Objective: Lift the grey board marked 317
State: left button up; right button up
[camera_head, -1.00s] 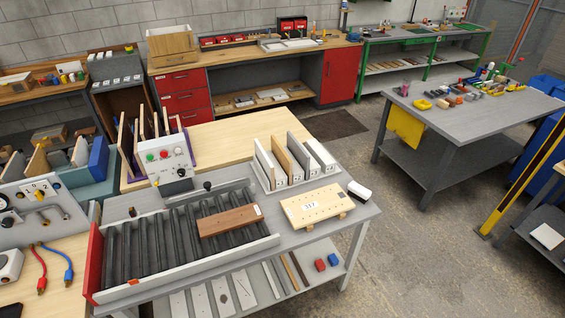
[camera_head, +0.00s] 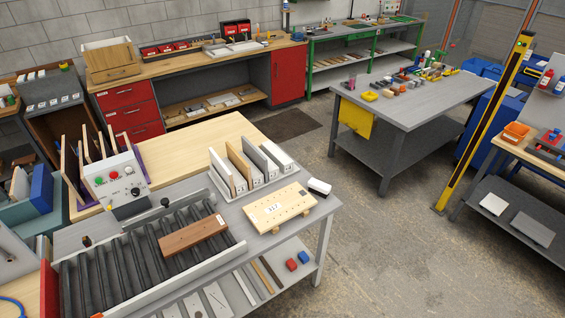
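A pale wooden board with holes (camera_head: 292,201) bears a white label reading 317. It lies flat on small supports near the right end of the grey table (camera_head: 312,227). Behind it, several boards stand upright in a rack. Among them is a grey board (camera_head: 260,163). The small labels on the rack boards are too small to read. I see no grey board on which 317 can be read. Neither of my grippers is in view.
A roller conveyor (camera_head: 115,262) with a brown board (camera_head: 195,234) on it fills the table's left part. A control box (camera_head: 115,185) stands behind it. A grey workbench (camera_head: 415,103) with small items and a yellow post (camera_head: 484,125) stand to the right. Open floor lies between.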

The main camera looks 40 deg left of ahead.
aim_at(258, 159)
jog(key=z, duration=0.1)
jog(key=i, duration=5.4)
jog(key=u, duration=4.55)
jog(key=i, duration=1.65)
jog(key=z, duration=0.05)
